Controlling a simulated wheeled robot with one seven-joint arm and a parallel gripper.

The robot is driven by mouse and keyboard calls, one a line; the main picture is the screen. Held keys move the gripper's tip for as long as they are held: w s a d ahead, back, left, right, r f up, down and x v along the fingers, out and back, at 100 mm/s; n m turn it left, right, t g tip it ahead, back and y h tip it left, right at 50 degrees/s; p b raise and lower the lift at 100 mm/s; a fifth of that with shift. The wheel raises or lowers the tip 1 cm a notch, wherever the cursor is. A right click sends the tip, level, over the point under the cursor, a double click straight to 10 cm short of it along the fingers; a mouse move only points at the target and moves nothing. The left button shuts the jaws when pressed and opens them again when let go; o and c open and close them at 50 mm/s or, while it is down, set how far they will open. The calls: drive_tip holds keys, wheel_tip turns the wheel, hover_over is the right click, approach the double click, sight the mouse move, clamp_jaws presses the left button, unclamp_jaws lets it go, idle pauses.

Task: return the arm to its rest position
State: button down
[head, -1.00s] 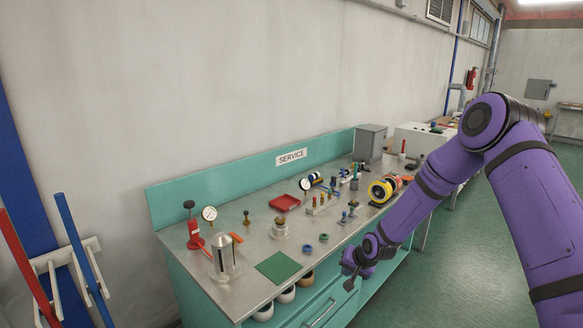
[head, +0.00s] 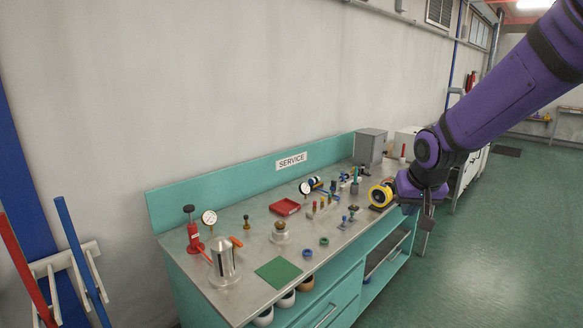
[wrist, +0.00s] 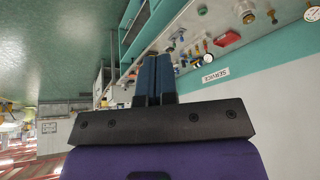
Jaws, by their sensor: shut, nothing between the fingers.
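My purple arm reaches in from the upper right in the head view. My gripper (head: 427,218) hangs off the front edge of the service bench, to the right of the yellow and black reel (head: 380,195). In the wrist view the two dark blue fingers of my gripper (wrist: 155,62) lie side by side, shut with nothing between them. The gripper is apart from the things on the bench.
The green floor (head: 480,260) at right is clear.

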drive_tip(key=s+d+r, duration=0.1)
drive_tip(key=s+r, duration=0.2)
drive_tip(key=s, duration=0.6)
drive_tip(key=s+d+r, duration=0.1)
drive_tip(key=s+r, duration=0.3)
drive_tip(key=s, duration=0.6)
drive_tip(key=s+d+r, duration=0.1)
drive_tip(key=s+r, duration=0.3)
drive_tip(key=s, duration=0.5)
drive_tip(key=shift+s+d+r+n, duration=0.2)
drive_tip(key=shift+d+n, duration=0.2)
